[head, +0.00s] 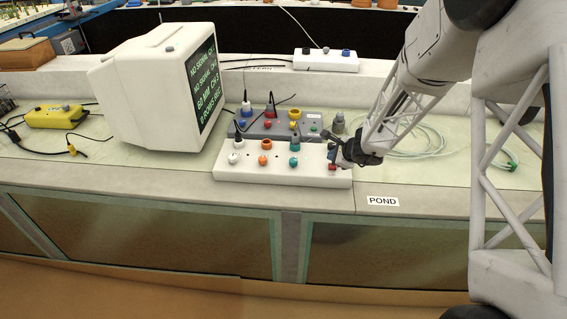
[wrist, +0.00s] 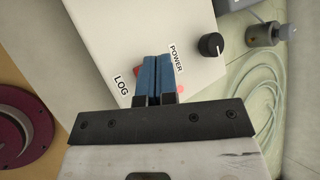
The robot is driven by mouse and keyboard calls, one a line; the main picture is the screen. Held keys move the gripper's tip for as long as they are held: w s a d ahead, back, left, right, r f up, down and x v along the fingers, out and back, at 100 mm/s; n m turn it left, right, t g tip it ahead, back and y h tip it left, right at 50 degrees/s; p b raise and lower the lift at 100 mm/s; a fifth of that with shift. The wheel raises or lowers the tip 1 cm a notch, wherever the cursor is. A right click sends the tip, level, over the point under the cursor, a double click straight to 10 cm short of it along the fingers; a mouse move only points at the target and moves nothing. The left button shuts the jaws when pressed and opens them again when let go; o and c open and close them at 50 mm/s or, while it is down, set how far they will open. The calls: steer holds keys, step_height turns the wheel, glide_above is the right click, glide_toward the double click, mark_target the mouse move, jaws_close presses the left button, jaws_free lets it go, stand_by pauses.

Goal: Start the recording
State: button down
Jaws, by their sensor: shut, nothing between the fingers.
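The white box (head: 285,177) has white, orange and teal connectors along it and stands at the front of the bench. In the wrist view its face (wrist: 185,25) carries the labels LOG (wrist: 122,85) and POWER (wrist: 177,58) and a black knob (wrist: 210,45). My gripper (head: 333,158) is shut and empty at the box's right end. Its blue fingertips (wrist: 154,62) lie between the labels. Red parts show on both sides of the fingers, one near LOG (wrist: 139,71); the fingers partly hide them. I cannot tell whether they touch. The monitor (head: 205,85) reads "0 ROWS REC".
A grey box (head: 262,131) with plugs stands right behind the white box. A grey cylinder (head: 338,123) and a coiled pale cable (head: 425,140) lie to the right. A yellow box (head: 55,117) is at left. A POND label (head: 382,201) marks the front ledge.

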mark_target(332, 167)
steer(key=shift+r, duration=2.9)
steer(key=s+r+n+g, duration=0.1)
steer(key=s+r+n, duration=0.4)
steer(key=s+r, duration=0.4)
steer(key=s+r+n+g, duration=0.2)
steer(key=s+r+n, duration=0.4)
steer(key=s, duration=0.5)
steer(key=s+d+r+n+h, duration=0.1)
steer(key=s+d+n+h, duration=0.1)
steer(key=s, duration=0.6)
steer(key=s+d+r+n+h, duration=0.2)
steer(key=s+d+n, duration=0.1)
steer(key=s, duration=0.6)
steer(key=s+d+r+n+g+h, duration=0.1)
steer(key=s+d+r+n+h, duration=0.1)
steer(key=s, duration=0.6)
steer(key=shift+s+d+r, duration=0.2)
steer(key=shift+d+r, duration=0.05)
steer(key=shift+d, duration=0.55)
